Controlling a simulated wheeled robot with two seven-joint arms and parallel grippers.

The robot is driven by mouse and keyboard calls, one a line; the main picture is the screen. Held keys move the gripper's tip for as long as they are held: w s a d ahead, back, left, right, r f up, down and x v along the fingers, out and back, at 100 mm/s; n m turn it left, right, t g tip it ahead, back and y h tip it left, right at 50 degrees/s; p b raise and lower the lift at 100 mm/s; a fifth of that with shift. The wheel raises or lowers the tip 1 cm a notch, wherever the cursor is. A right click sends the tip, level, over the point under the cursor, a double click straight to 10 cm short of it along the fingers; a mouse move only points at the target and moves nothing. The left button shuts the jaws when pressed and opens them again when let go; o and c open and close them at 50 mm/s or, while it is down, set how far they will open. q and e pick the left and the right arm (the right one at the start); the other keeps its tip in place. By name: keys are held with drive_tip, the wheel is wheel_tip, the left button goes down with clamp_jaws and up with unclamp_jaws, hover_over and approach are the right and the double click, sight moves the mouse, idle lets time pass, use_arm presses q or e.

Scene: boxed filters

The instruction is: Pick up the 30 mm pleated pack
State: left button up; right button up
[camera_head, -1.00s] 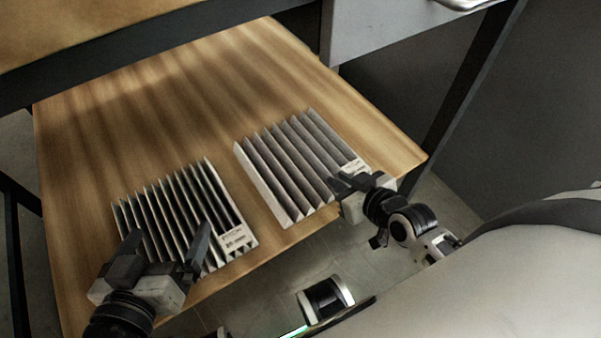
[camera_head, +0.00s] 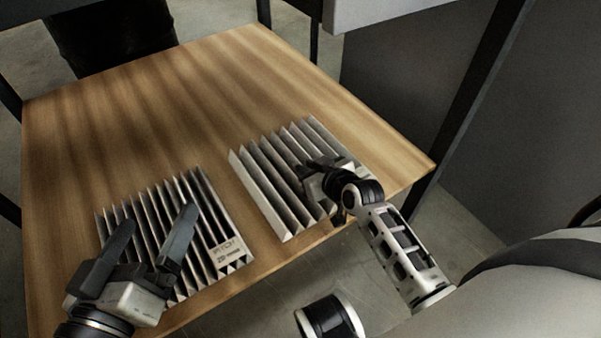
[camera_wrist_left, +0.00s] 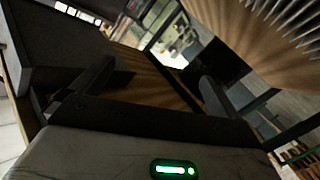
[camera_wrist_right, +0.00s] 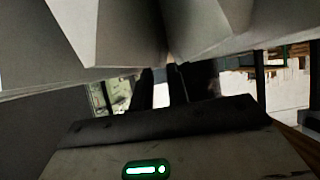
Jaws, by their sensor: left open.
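Two grey pleated packs lie side by side on the wooden table. The left pack (camera_head: 218,228) has a printed label at its front right corner, too blurred to read surely. The right pack (camera_head: 262,188) has its front right corner and label hidden by my right gripper, so I cannot tell which is 30 mm. My left gripper (camera_head: 157,217) is open above the left pack's front left part, with nothing between its fingers. My right gripper (camera_head: 308,168) is at the right pack; its fingers look close together. Large pleats (camera_wrist_right: 110,30) fill the top of the right wrist view.
The wooden table (camera_head: 170,95) is clear behind the packs. A narrow bare strip separates the two packs. Dark legs or cloth (camera_head: 110,38) show beyond the back edge. A grey panel (camera_head: 410,90) stands beyond the right side.

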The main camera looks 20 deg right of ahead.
drive_tip(key=shift+x, duration=0.85)
use_arm(q)
drive_tip(key=shift+d+r, duration=0.1)
drive_tip(key=shift+r, duration=0.1)
use_arm(e)
clamp_jaws()
